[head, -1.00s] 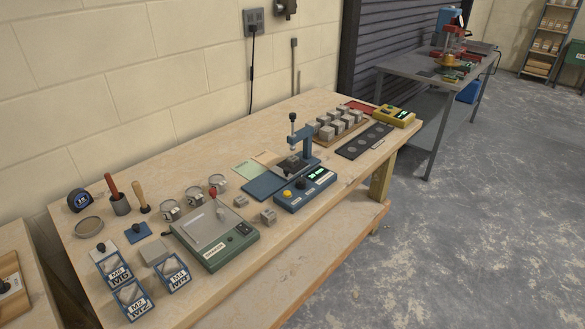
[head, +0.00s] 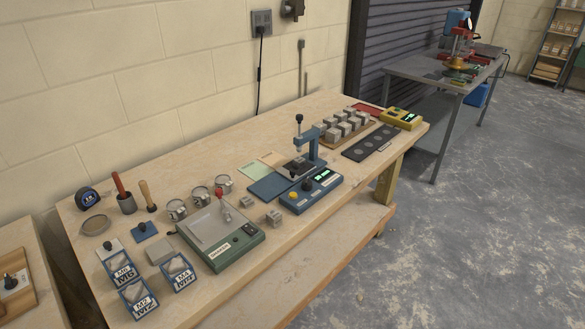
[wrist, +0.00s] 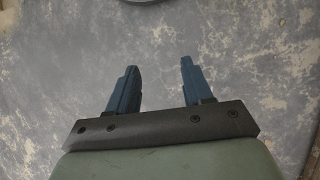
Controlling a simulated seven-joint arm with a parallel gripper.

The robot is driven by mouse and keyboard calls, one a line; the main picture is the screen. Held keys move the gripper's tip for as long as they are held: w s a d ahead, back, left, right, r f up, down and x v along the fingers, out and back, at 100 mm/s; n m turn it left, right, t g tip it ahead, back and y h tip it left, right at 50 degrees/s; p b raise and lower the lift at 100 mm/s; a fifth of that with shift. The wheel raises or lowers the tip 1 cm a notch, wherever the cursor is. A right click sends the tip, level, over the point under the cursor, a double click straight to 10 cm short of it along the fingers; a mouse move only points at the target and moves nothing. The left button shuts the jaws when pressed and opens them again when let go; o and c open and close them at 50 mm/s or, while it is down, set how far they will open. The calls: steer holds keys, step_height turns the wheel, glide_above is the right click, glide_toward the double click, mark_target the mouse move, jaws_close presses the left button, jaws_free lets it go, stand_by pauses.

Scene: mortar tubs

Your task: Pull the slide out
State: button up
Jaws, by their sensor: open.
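A blue press-like device (head: 311,197) with a yellow button, a black knob and a lit green display stands on the wooden bench in the head view. A dark plate (head: 300,166) with a small black knob (head: 293,174) lies under its upright arm; this may be the slide, but it is too small to tell. My gripper (wrist: 158,64) shows only in the wrist view. Its two blue fingers are apart with nothing between them, above the grey floor. It is not visible in the head view, so its distance from the device cannot be told.
The bench (head: 345,205) also holds a green scale-like unit (head: 222,245), several metal cups, labelled blue-framed containers, a tray of grey cubes (head: 345,128) and a yellow meter (head: 401,118). A grey metal table (head: 440,78) stands behind right. The floor at the right is open.

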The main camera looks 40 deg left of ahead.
steer(key=w+a+r+n+t, duration=0.1)
steer(key=w+a+r, duration=0.85)
steer(key=a, duration=0.25)
steer(key=w+a+r+t, duration=0.1)
steer(key=w+a+r, duration=0.8)
steer(key=w+a, duration=0.3)
steer(key=w+a+r+n+t, duration=0.1)
steer(key=w+a+r, duration=0.1)
steer(key=a+r, duration=1.75)
step_height(320, 180, up, 20)
steer(key=m+t, duration=0.1)
steer(key=t, duration=0.1)
glide_above(293, 170)
steer(key=shift+y, duration=0.4)
step_height(293, 170, down, 13)
steer(key=shift+a+f, duration=0.1)
steer(key=shift+f, duration=0.05)
